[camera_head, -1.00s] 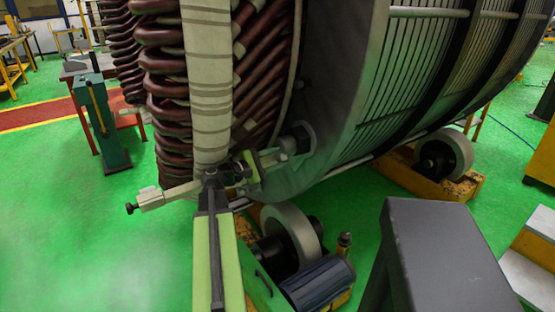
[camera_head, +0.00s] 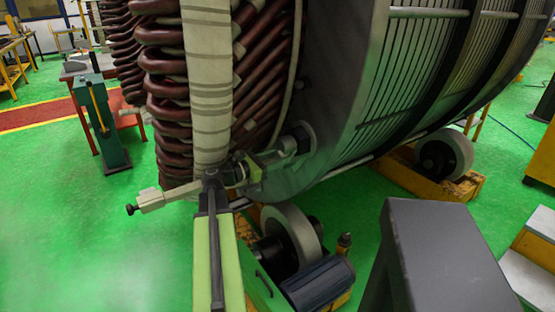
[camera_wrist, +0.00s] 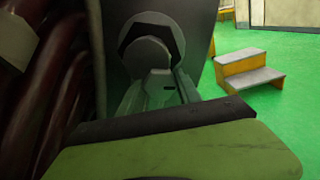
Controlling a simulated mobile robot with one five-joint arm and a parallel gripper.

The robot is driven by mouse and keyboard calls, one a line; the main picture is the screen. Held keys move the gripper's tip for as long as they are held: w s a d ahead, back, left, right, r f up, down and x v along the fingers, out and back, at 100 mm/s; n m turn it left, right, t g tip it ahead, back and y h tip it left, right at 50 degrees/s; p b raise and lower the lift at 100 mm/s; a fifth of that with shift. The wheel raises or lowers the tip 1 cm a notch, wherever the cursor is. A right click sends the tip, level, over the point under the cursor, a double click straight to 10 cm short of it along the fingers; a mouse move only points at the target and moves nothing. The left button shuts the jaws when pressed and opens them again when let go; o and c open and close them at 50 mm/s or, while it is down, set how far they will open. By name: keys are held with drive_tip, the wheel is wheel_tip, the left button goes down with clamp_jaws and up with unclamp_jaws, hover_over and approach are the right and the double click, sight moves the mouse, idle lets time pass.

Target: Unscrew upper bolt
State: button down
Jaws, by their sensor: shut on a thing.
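The upper bolt (camera_head: 303,137) sits low on the grey end plate of the stator (camera_head: 345,110), beside the dark red windings. It also shows in the wrist view, where a round grey face stands in front of a dark hexagonal outline (camera_wrist: 151,56). My gripper (camera_head: 287,145) reaches the bolt from the left and is shut on it. In the wrist view my gripper (camera_wrist: 158,90) lies just below the round face. The jaws hide part of the bolt, so their exact contact is not clear.
A roller wheel (camera_head: 294,232) on a support stands below the stator. A dark grey block (camera_head: 440,245) fills the lower right. Steps (camera_wrist: 249,78) stand in the wrist view's background. Open green floor (camera_head: 100,240) lies to the left.

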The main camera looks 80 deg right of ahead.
drive_tip(key=shift+s+f+n, duration=0.1)
drive_tip(key=shift+n, duration=0.5)
drive_tip(key=c, duration=0.8)
unclamp_jaws()
drive_tip(key=shift+s, duration=0.1)
drive_tip(key=shift+c, duration=0.2)
drive_tip(key=shift+w, duration=0.2)
drive_tip(key=v, duration=1.7)
drive_tip(key=shift+a, duration=0.1)
